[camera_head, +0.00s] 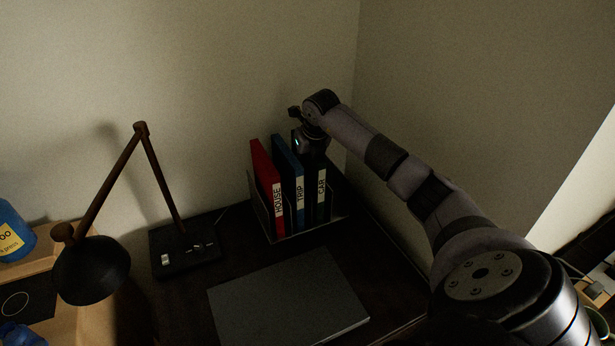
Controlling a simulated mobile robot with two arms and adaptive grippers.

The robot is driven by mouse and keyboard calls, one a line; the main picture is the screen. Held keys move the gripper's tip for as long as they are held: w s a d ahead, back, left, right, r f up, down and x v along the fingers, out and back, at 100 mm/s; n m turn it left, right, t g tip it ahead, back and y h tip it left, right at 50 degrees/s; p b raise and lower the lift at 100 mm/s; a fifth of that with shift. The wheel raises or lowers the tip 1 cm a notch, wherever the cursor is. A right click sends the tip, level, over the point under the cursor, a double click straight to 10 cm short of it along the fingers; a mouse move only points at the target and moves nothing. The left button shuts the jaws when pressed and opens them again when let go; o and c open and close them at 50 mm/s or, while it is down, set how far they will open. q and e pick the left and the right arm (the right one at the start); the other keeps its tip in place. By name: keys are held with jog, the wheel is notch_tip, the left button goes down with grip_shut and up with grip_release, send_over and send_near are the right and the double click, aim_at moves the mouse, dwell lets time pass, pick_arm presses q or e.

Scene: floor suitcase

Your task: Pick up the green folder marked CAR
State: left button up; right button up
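The folder marked CAR (320,187) stands upright at the right end of a row in a file holder (277,238) on the dark desk. It looks very dark here, and its green hardly shows. My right arm comes in from the right, and its wrist and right gripper (309,145) are over the top of the CAR folder. The fingertips are hidden or too dark, so I cannot tell whether they touch or grip it. My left gripper is not in view.
A blue folder marked TRIP (299,190) and a red one marked HOUSE (277,200) stand to its left. A closed grey laptop (288,300) lies in front. A desk lamp (92,270) stands at left. Walls close off the back and right.

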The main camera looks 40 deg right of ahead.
grip_shut()
dwell(0.4)
dwell(0.4)
